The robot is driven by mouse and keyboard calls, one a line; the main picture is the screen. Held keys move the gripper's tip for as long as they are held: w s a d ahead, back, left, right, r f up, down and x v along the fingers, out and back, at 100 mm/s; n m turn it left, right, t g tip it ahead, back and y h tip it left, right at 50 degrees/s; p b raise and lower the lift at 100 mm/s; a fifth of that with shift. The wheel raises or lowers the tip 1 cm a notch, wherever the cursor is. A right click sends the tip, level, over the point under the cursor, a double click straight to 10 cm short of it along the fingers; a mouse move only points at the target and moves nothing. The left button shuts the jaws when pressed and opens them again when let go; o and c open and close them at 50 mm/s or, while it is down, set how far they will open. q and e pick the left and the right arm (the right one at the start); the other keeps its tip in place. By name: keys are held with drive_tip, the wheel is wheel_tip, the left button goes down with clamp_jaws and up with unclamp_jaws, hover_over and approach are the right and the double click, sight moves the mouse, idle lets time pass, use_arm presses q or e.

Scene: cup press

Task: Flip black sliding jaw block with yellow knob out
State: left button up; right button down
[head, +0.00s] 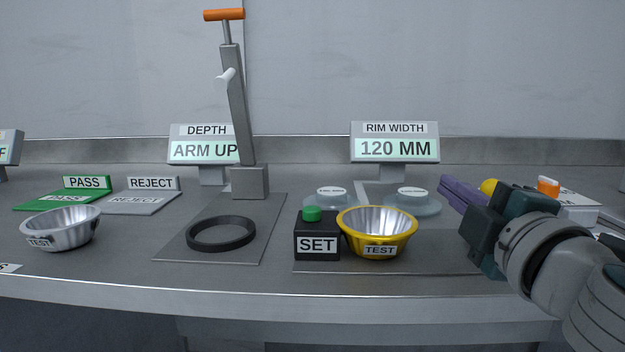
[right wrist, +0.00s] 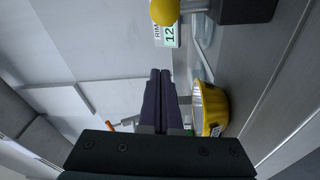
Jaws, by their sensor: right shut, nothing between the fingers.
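The yellow knob (head: 489,186) shows just behind my right gripper in the head view. In the right wrist view the yellow knob (right wrist: 164,11) is at the top edge, joined by a short rod to the black jaw block (right wrist: 247,10) at top right. In the head view the block is hidden behind my gripper. My right gripper (head: 447,188) is shut and empty, its purple fingers pointing left and slightly up. In the right wrist view the closed fingertips (right wrist: 160,73) are apart from the knob. My left gripper is in neither view.
A yellow TEST bowl (head: 376,247) stands beside the black SET box (head: 317,246) with a green button. The rim width display (head: 394,143) reads 120 MM. A lever press (head: 238,110), a black ring (head: 221,234) and a silver bowl (head: 62,226) are further left.

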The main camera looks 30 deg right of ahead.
drive_tip(key=s, duration=0.4)
drive_tip(key=shift+a+f+b, duration=0.15)
drive_tip(key=shift+f+b, duration=0.05)
drive_tip(key=shift+b, duration=0.1)
drive_tip(key=v, duration=0.2)
drive_tip(key=shift+s+a+f+b, duration=0.1)
drive_tip(key=shift+s+a+b, duration=0.15)
drive_tip(key=shift+s+b, duration=0.05)
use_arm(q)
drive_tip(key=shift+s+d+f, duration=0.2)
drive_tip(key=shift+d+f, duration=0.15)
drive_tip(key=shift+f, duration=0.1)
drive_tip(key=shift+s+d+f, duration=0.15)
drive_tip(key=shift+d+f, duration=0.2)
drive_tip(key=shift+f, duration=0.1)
use_arm(e)
drive_tip(key=shift+s+a, duration=0.25)
drive_tip(key=shift+s, duration=0.4)
